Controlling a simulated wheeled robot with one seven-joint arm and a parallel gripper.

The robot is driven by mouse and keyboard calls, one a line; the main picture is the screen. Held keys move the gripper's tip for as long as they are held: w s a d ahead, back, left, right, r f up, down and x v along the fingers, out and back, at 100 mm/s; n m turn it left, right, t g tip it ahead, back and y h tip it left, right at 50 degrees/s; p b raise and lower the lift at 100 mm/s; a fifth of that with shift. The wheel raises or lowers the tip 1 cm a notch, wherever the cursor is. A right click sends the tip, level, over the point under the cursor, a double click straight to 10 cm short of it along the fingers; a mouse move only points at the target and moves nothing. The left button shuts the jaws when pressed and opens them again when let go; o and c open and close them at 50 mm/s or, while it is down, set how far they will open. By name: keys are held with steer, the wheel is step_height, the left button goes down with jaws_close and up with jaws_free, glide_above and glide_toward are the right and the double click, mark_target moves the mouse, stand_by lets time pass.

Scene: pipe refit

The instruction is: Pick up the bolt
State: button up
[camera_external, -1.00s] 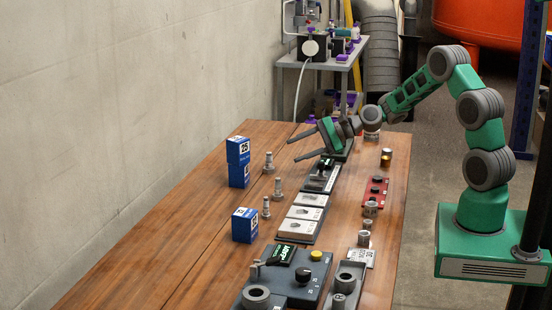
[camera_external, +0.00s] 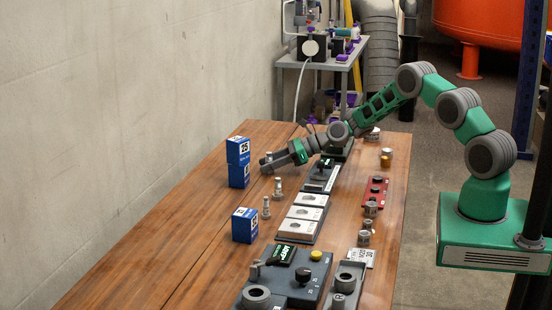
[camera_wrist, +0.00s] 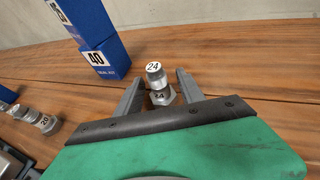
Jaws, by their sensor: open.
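A grey metal bolt (camera_wrist: 158,82) marked 24 stands upright, head down, on the wooden table in the wrist view. My gripper (camera_wrist: 158,95) is open, with one finger on each side of this bolt; I cannot tell whether either touches it. In the external view my gripper (camera_external: 267,164) is low over the table by the blue boxes, and the bolt's top (camera_external: 269,155) shows just beside the fingers. A second bolt (camera_wrist: 35,118) marked 20 stands to the left in the wrist view. Two other bolts (camera_external: 278,188) (camera_external: 266,208) stand nearer in the external view.
Stacked blue boxes (camera_external: 238,163) stand just left of my gripper; another blue box (camera_external: 245,225) is nearer. A row of plates (camera_external: 304,213) and a dark control panel (camera_external: 290,282) lie to the right. Bare wooden table (camera_external: 180,235) is clear at the left.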

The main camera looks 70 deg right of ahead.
jaws_close()
steer(key=shift+s, duration=0.1)
stand_by(0.3)
steer(key=shift+f, duration=0.1)
stand_by(0.9)
